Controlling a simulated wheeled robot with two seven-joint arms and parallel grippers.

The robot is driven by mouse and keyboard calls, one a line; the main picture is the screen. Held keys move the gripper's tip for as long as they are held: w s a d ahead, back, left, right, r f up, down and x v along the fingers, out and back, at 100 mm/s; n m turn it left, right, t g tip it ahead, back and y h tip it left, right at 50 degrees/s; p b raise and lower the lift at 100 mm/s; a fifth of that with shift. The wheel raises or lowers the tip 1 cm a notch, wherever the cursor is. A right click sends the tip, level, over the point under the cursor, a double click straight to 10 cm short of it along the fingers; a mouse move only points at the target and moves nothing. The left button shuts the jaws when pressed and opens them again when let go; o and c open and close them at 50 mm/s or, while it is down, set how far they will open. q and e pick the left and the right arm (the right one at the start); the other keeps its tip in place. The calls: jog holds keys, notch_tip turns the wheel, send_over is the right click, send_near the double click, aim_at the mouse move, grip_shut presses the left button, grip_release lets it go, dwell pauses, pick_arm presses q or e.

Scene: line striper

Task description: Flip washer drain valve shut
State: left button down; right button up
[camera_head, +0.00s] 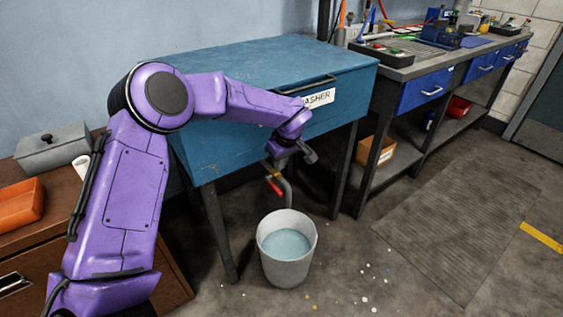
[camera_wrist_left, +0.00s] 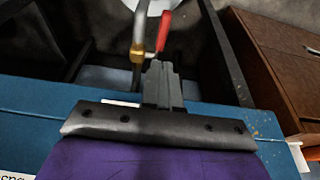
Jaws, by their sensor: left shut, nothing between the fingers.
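The blue washer (camera_head: 262,62) stands on dark legs, with a "WASHER" label on its front. Under it a drain pipe (camera_head: 287,190) bends down toward a bucket (camera_head: 286,268) with pale blue liquid in it. The drain valve's red handle (camera_head: 274,187) points downward beside the pipe, running roughly along it. In the left wrist view the red handle (camera_wrist_left: 163,32) shows beside the brass valve body (camera_wrist_left: 137,50). My left gripper (camera_head: 309,154) is shut and empty, above the handle in front of the washer. Its fingertips (camera_wrist_left: 160,70) appear close to the handle; contact cannot be told. My right gripper is out of view.
A workbench (camera_head: 415,62) with blue drawers and tools stands at the right. A brown cabinet (camera_head: 90,232) with an orange tray (camera_head: 20,204) and a grey box (camera_head: 52,150) is at the left. A floor mat (camera_head: 460,225) lies on open floor at the right.

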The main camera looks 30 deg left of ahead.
aim_at(277, 187)
pick_arm(q)
jog(key=x, duration=0.6)
jog(key=d+b+x, duration=0.1)
jog(key=x, duration=0.2)
jog(key=shift+s+f, duration=0.15)
jog(key=shift+f, duration=0.1)
jog(key=shift+d, duration=0.1)
